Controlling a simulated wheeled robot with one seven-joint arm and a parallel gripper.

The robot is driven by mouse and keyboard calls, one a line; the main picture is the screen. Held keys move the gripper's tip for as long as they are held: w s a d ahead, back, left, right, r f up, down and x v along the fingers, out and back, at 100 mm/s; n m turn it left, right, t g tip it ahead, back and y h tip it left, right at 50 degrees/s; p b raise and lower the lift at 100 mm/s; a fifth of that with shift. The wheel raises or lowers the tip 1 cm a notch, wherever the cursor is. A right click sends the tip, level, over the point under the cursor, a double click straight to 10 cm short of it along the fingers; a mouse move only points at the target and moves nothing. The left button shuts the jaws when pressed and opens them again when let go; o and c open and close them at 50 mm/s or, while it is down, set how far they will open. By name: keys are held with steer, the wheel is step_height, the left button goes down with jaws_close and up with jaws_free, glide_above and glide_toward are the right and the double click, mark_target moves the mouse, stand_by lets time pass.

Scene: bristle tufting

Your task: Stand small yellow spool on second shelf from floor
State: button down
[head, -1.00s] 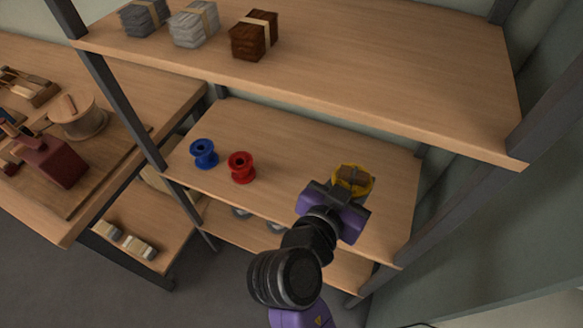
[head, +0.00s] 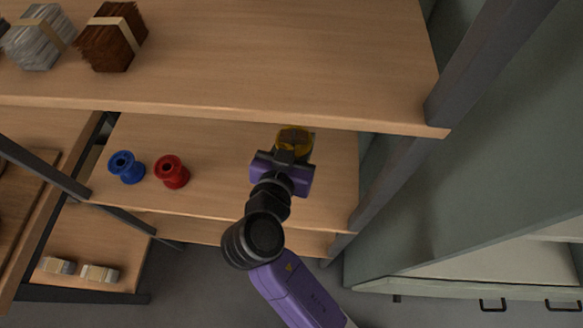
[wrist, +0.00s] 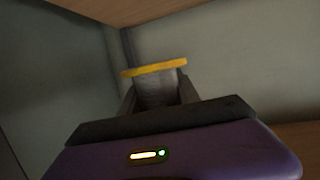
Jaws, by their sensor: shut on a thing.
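The small yellow spool (head: 294,138) is at the tip of my gripper (head: 290,152) in the head view, over the right part of the middle shelf (head: 225,190). The spool's yellow rim (wrist: 154,68) and grey middle show between the fingers in the wrist view. My gripper is shut on the spool. The upper shelf's front edge is close behind the spool in the head view. Whether the spool's underside touches the shelf board is hidden.
A blue spool (head: 126,167) and a red spool (head: 172,171) stand on the same shelf to the left. The upper shelf (head: 250,60) overhangs, with banded bundles (head: 112,37) on it. A dark upright post (head: 400,170) bounds the right. Shelf room between red spool and gripper is clear.

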step_height(320, 180, down, 15)
steer(key=shift+r, duration=0.15)
steer(key=shift+f+b, duration=0.2)
steer(key=shift+b, duration=0.2)
steer(key=c, duration=0.9)
jaws_free()
steer(key=shift+r, duration=0.1)
steer(key=shift+r+p, duration=0.2)
steer(key=shift+p, duration=0.2)
steer(key=b+v, duration=0.1)
steer(key=v, duration=1.1)
steer(key=shift+f, duration=0.15)
